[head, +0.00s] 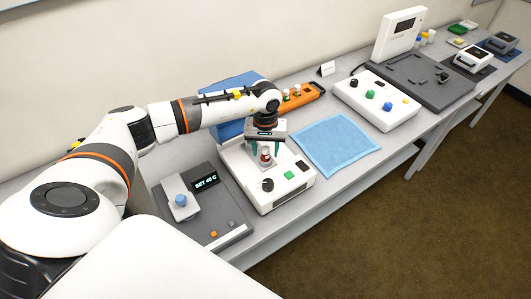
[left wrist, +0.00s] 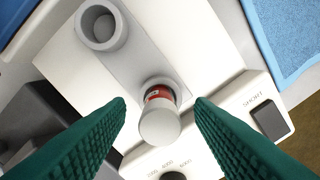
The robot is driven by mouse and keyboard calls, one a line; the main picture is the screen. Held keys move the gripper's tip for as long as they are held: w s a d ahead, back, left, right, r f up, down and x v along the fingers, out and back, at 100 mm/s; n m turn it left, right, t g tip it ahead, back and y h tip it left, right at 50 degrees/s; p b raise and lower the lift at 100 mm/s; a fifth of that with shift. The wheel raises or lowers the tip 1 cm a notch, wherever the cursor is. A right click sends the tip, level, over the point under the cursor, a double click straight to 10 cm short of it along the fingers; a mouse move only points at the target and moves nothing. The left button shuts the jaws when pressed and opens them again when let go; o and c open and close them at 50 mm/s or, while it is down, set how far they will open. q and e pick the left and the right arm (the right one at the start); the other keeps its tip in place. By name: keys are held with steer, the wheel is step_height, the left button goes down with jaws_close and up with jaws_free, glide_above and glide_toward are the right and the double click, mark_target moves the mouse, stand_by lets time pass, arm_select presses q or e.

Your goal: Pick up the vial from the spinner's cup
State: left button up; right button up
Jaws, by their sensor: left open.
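The vial (left wrist: 160,118), with a white cap and a red label, stands in a cup of the spinner (left wrist: 60,50). It also shows in the head view (head: 265,155) under my left gripper (head: 266,150). In the left wrist view, the green fingers of my left gripper (left wrist: 160,120) are open, one on each side of the vial, with gaps between. A second grey cup (left wrist: 101,26) on the spinner is empty. The spinner in the head view (head: 300,192) is a white box with a black knob and a green button. My right gripper is not in view.
A grey heater with a "SET 45 C" display (head: 205,182) stands left of the spinner. A blue cloth (head: 335,143) lies to the right. An orange rack (head: 302,98) with vials is behind. A white box with coloured knobs (head: 378,98) stands farther right.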

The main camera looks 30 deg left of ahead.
arm_select(q)
steer(key=shift+f, duration=0.4)
steer(key=c, duration=1.1)
steer(key=shift+o, duration=0.2)
steer(key=shift+r, duration=0.1)
